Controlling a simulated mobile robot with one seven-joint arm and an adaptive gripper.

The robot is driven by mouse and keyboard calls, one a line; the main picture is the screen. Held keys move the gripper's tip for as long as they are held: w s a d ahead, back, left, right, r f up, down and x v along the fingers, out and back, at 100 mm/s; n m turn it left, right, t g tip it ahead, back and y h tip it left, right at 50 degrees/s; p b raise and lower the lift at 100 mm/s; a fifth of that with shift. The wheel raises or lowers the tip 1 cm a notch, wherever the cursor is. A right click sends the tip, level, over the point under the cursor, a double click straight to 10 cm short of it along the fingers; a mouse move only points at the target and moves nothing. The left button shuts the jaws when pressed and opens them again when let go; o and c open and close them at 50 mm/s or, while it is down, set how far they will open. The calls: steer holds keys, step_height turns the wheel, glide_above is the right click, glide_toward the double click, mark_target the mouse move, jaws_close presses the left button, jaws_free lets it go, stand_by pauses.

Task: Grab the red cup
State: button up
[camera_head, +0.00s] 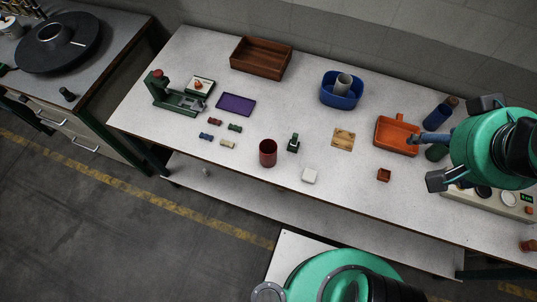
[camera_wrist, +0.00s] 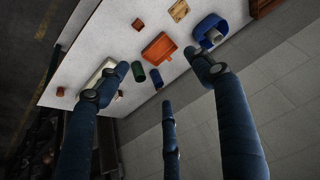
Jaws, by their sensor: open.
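The red cup (camera_head: 268,153) is dark red and stands upright near the front edge of the long white table, around the middle, in the head view. I cannot make it out in the wrist view. My gripper (camera_head: 438,141) is at the right end of the table, above it, far to the right of the cup. Its dark blue fingers are spread wide and empty. In the wrist view, my gripper (camera_wrist: 162,76) has three fingers apart with nothing between them.
A wooden crate (camera_head: 261,58) is at the back.

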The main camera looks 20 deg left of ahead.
steer(key=shift+w+a, duration=0.1)
steer(key=n+g+p, duration=0.2)
steer(key=n+g, duration=0.3)
steer(key=g, duration=0.1)
glide_above(268, 146)
steer(key=s, duration=0.2)
step_height(268, 146, down, 26)
steer(key=shift+s+d+f, duration=0.1)
steer(key=shift+d+f, duration=0.05)
steer(key=shift+d, duration=0.3)
steer(key=shift+f+b, duration=0.6)
steer(key=shift+f, duration=3.7)
steer(key=shift+f, duration=0.1)
